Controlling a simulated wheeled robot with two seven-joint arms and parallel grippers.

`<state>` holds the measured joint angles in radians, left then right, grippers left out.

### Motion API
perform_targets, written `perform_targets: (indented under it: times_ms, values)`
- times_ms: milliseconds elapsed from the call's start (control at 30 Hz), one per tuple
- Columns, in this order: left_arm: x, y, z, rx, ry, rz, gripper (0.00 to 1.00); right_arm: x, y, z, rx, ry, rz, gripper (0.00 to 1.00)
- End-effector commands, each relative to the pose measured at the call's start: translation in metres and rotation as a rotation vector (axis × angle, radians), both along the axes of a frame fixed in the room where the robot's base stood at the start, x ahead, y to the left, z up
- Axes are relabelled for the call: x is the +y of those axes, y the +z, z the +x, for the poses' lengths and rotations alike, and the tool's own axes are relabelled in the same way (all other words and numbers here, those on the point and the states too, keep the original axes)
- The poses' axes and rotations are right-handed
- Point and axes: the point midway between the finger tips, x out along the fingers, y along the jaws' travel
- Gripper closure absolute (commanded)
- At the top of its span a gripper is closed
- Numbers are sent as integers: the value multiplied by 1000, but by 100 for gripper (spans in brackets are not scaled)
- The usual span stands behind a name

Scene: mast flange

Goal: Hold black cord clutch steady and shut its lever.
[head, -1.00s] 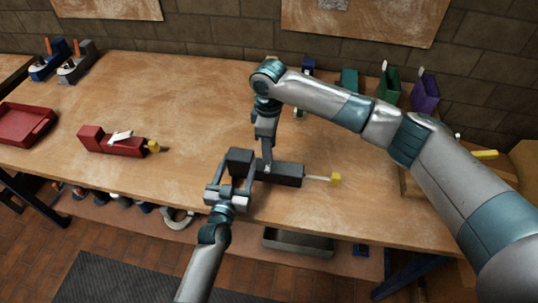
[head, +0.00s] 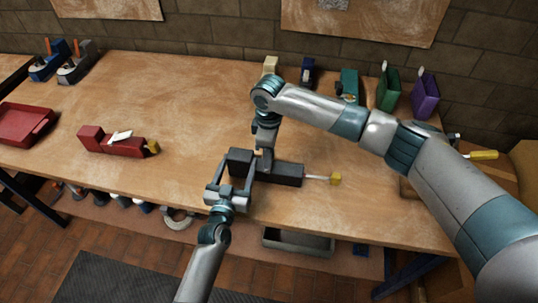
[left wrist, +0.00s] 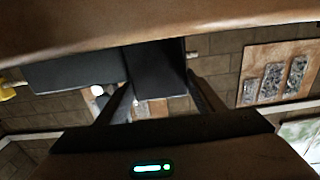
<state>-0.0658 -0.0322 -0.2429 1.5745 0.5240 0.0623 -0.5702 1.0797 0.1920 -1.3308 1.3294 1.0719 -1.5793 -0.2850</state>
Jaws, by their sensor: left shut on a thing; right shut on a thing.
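The black cord clutch (head: 288,175) lies on the workbench, its tall block at the left end and a pale cord with a yellow end (head: 335,178) at the right. My left gripper (head: 236,180) is shut on the tall block from the front. In the left wrist view, the block (left wrist: 157,68) sits between the fingers (left wrist: 160,98), with the long body to its left. My right gripper (head: 264,158) points down over the clutch beside the block, shut on its lever. The lever is mostly hidden by the fingers, so its angle cannot be told.
A red clutch (head: 125,147) with a white lever lies left on the workbench (head: 190,95), near a red tray (head: 25,124). Blue and grey devices stand at the back left. Several coloured holders line the back right. The bench between is clear.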

Motion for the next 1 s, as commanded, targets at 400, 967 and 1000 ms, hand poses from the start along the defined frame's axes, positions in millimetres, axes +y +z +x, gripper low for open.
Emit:
perform_targets:
  times_ms: [400,967,1000]
  values:
    - [-1,0,0,0,-1,0,72,-4,-2,-2,-16,-1,92,100]
    - [-1,0,0,0,-2,0,72,-22,-8,-6,-96,-3,479,100]
    - [-1,0,0,0,-2,0,72,-22,-8,-6,-103,-3,504,100]
